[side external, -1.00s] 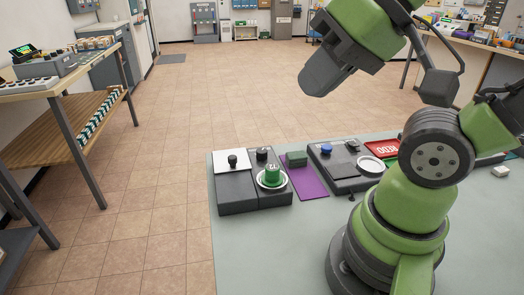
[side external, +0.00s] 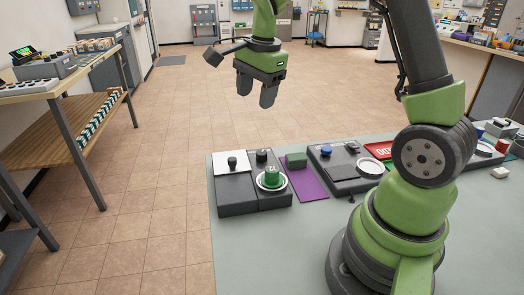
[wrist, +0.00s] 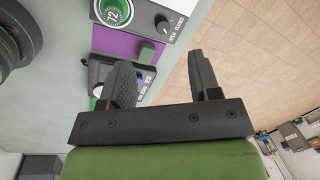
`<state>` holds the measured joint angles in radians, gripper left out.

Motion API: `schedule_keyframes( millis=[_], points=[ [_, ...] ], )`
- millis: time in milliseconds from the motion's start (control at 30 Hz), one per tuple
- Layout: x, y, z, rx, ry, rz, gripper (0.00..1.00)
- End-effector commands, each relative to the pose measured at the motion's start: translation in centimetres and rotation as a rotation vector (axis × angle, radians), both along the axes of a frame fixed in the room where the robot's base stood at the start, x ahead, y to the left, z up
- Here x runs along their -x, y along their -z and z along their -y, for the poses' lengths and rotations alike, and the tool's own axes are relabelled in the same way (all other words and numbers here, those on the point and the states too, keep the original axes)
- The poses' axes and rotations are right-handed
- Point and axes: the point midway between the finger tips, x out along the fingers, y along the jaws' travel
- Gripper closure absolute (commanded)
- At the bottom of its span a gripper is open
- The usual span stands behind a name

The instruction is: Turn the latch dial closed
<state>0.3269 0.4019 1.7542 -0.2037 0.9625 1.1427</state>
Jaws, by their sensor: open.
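The latch dial (side external: 262,154) is a small black knob on the dark box (side external: 236,203) at the table's left end. In the wrist view the dial (wrist: 162,24) has a light pointer line and an OPEN/CLOSED label beside it. My gripper (side external: 256,92) is open and empty, pointing down, high above the box and apart from the dial. Its two separated fingers also show in the wrist view (wrist: 160,60).
Right of the box are a purple mat (side external: 307,185), a green block (side external: 296,160) and another dark box with a blue knob (side external: 327,152). The table front (side external: 290,250) is clear.

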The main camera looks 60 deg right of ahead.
Motion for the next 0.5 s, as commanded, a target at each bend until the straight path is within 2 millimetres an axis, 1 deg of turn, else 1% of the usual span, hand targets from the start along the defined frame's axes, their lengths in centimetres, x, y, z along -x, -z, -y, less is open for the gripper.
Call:
schedule_keyframes(
  millis=[33, 100, 200, 333, 500],
  points=[
    [-0.6, 1.9, 1.3, -0.014, 0.089, -0.038, 0.43],
    [-1.2, 4.0, 2.7, -0.027, 0.206, -0.077, 0.43],
    [-1.5, 6.4, 4.1, -0.037, 0.327, -0.116, 0.43],
    [-1.7, 8.0, 5.0, -0.043, 0.412, -0.140, 0.43],
    [-1.7, 9.6, 5.2, -0.044, 0.428, -0.148, 0.43]
  ],
)
